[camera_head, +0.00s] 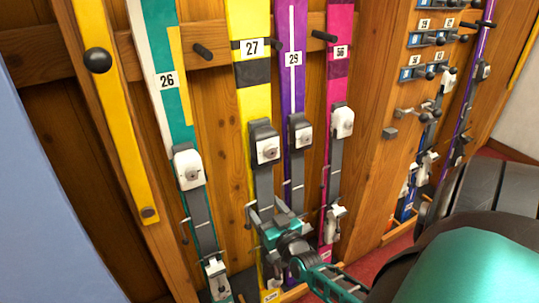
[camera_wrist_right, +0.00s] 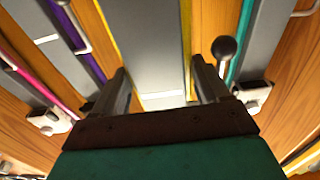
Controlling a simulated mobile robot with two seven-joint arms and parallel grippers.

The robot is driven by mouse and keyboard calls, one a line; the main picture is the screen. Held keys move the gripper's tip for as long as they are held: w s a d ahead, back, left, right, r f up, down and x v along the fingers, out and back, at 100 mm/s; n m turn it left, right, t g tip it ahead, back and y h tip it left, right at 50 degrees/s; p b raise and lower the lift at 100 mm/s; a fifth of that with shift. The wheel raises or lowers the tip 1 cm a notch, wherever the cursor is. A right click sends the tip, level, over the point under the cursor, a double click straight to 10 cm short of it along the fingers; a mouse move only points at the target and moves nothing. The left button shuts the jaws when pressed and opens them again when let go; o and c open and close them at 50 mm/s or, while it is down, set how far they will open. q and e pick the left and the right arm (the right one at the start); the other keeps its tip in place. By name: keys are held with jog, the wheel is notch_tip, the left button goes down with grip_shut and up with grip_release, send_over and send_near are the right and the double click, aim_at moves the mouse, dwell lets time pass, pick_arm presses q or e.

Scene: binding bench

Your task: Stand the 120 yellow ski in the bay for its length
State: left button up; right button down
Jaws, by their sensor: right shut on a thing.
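The yellow ski (camera_head: 252,100), tagged 27, stands nearly upright against the wooden rack, between the teal ski tagged 26 and the purple ski tagged 29. It has a black-and-white toe binding (camera_head: 264,145) and a grey plate below. My right gripper (camera_head: 270,213) is shut across its lower part. In the right wrist view, the two fingers (camera_wrist_right: 163,92) lie on either side of the ski's grey plate (camera_wrist_right: 150,45), with yellow edges showing. The gripper partly covers the ski's lower end, so I cannot tell whether it rests on the ledge. My left gripper is out of view.
The teal ski (camera_head: 165,83), purple ski (camera_head: 291,75) and pink ski (camera_head: 338,75) stand close beside it. Black pegs (camera_head: 202,51) jut from the rack. A yellow strip with a black knob (camera_head: 98,60) is at left. More skis and numbered tags (camera_head: 425,24) are at right.

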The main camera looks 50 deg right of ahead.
aim_at(259, 199)
pick_arm(q)
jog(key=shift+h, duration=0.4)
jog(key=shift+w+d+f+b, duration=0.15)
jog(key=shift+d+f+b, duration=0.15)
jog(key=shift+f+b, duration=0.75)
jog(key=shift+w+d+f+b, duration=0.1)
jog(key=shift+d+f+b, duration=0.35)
jog(key=shift+b, duration=1.15)
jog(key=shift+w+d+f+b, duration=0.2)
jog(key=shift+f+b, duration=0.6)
jog(key=shift+b, duration=0.55)
pick_arm(e)
jog(key=w+d+f, duration=0.2)
jog(key=w+f, duration=0.3)
jog(key=w, duration=0.2)
jog(key=shift+w+d+f, duration=0.25)
jog(key=shift+w+d, duration=0.05)
jog(key=shift+w, duration=0.1)
